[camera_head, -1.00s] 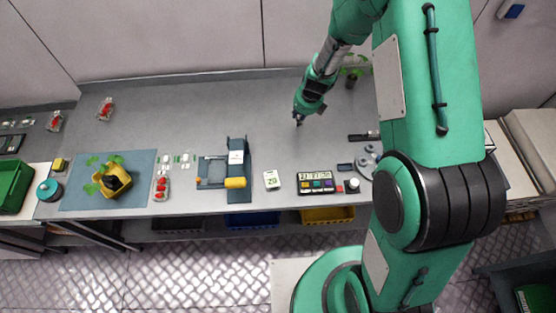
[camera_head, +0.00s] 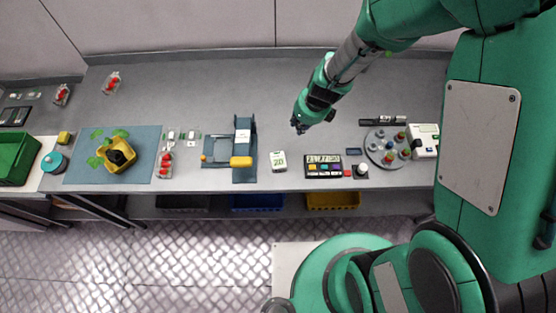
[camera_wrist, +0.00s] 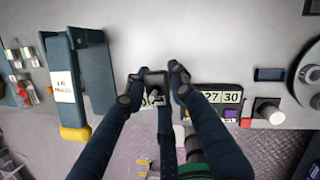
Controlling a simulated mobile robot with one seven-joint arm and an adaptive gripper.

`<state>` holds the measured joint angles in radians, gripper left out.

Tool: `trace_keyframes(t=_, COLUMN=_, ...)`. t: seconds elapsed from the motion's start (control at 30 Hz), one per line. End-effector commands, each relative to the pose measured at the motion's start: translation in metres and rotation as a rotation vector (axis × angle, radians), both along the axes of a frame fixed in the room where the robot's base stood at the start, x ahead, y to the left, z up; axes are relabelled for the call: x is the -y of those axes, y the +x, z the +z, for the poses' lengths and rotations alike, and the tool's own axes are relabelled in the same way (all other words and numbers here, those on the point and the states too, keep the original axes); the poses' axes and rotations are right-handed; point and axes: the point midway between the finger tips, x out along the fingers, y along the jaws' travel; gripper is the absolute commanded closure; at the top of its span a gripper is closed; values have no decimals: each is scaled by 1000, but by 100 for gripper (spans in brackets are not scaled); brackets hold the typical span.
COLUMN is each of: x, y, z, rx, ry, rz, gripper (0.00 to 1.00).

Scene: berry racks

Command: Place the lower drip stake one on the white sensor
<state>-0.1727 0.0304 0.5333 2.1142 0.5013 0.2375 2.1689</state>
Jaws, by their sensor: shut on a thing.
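The white sensor (camera_head: 278,161) is a small upright-reading block with a green "20" on its face, lying near the table's front edge. My gripper (camera_head: 299,126) is above the table, up and right of the sensor in the head view. In the wrist view my gripper (camera_wrist: 156,84) has its dark fingers closed together on a small thing, which I take to be the drip stake. The stake's shape is mostly hidden by the fingers. The sensor is mostly hidden behind the fingers in the wrist view.
A blue-grey fixture with a yellow handle (camera_head: 241,162) stands left of the sensor. A dark panel with number tiles (camera_head: 323,158) lies to its right, then a white knob (camera_head: 361,170) and a round grey holder (camera_head: 372,147). The table behind the sensor is clear.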

Motion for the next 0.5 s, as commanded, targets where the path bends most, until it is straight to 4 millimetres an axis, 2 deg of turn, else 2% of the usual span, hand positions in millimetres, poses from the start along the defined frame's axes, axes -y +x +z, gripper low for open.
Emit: trace_keyframes(t=0.5, x=-14, y=-100, z=5, rx=14, ry=-5, rz=150, gripper=88)
